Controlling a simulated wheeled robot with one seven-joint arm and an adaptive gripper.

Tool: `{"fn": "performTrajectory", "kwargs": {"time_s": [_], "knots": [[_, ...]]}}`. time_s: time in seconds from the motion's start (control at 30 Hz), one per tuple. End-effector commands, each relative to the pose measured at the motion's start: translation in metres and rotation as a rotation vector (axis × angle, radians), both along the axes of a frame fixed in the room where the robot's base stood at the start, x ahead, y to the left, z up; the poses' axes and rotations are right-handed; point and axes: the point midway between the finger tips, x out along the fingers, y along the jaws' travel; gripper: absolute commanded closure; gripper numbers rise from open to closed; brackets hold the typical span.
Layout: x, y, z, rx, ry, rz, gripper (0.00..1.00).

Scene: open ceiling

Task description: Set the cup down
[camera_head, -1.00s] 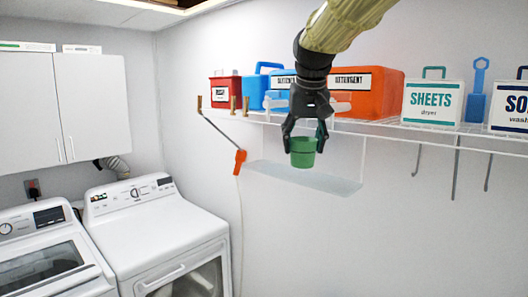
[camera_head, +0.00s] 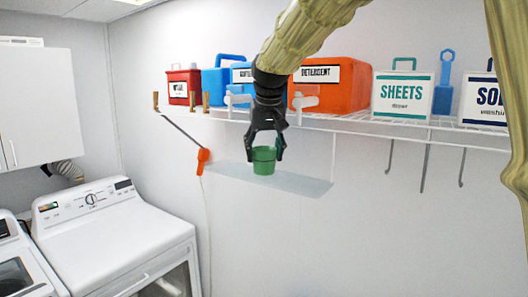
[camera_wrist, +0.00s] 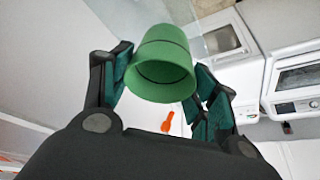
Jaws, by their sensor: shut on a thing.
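A small green cup (camera_head: 264,160) is held between the fingers of my gripper (camera_head: 266,150). My gripper is shut on it, and it hangs roughly upright in front of a narrow translucent shelf (camera_head: 300,185) on the wall. The cup and shelf overlap in the head view, and I cannot tell whether they touch. In the wrist view the green cup (camera_wrist: 162,62) sits between the two dark green finger pads of my gripper (camera_wrist: 160,82).
A wire shelf (camera_head: 352,123) runs along the wall above. It bears an orange detergent box (camera_head: 350,85), a white sheets box (camera_head: 402,96), and red and blue containers. A white dryer (camera_head: 110,235) stands at left. An orange clip (camera_head: 203,158) hangs nearby.

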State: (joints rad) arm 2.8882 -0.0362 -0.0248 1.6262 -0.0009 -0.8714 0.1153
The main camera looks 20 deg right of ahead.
Motion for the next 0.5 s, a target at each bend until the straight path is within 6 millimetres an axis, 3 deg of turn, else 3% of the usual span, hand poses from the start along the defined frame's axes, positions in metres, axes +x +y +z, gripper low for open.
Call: {"fn": "performTrajectory", "kwargs": {"time_s": [0.07, 0.17, 0.5], "knots": [[0.0031, 0.0019, -0.0073, -0.001, 0.002, 0.002, 0.59], [0.0026, 0.0018, -0.0076, -0.001, 0.002, 0.002, 0.66], [0.0030, 0.0012, -0.0122, 0.000, 0.003, 0.001, 0.67]]}}
